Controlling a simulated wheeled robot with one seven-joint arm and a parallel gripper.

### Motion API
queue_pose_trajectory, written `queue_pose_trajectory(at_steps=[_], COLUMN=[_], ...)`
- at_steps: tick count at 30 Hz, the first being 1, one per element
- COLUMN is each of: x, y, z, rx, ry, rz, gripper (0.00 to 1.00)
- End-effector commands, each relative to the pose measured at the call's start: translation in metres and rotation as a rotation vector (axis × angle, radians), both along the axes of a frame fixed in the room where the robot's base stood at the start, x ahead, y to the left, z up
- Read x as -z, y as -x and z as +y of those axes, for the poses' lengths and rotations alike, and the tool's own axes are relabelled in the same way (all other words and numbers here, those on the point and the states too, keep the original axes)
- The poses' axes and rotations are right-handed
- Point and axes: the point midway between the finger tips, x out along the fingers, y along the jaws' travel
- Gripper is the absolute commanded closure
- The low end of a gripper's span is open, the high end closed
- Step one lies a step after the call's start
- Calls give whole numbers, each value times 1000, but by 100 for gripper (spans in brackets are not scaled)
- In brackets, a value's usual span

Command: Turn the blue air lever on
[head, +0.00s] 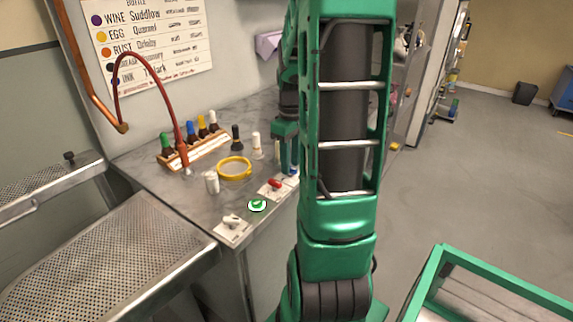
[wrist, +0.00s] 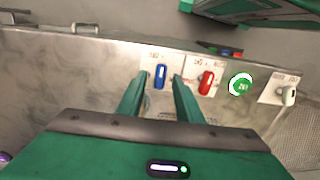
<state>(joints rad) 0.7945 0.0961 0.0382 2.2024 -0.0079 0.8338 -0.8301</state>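The blue air lever (wrist: 161,72) sits on a white label plate on the grey counter, its long side upright in the wrist view. In the head view only a small blue bit (head: 293,172) shows beside my arm, which hides the rest. My gripper (wrist: 159,84) is open, with one green finger on each side of the blue lever in the wrist view. I see a gap on both sides, and cannot tell whether the tips are down at lever height. In the head view my gripper (head: 286,150) is partly hidden behind my arm.
A red lever (wrist: 206,82) is close right of my right finger in the wrist view. Beyond it are a green round button (wrist: 241,86) and a white lever (wrist: 289,95). A yellow-rimmed dish (head: 235,168), white bottles and a bottle rack (head: 195,148) stand on the counter.

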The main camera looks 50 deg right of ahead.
Motion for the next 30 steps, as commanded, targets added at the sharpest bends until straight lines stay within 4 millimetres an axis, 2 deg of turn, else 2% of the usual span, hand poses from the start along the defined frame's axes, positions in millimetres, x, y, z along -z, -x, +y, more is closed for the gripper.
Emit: queue_pose_trajectory(at_steps=[4, 12, 13, 16, 17, 19, 20, 30], x=[8, 9, 8, 8, 8, 8, 8, 9], y=[0, 0, 0, 0, 0, 0, 1, 0], z=[0, 0, 0, 0, 0, 0, 8, 1], rx=[0, 0, 0, 0, 0, 0, -1, 61], ry=[0, 0, 0, 0, 0, 0, 0, -3], rz=[0, 0, 0, 0, 0, 0, 0, 1], gripper=[67, 67, 72, 96, 100, 100, 100, 100])
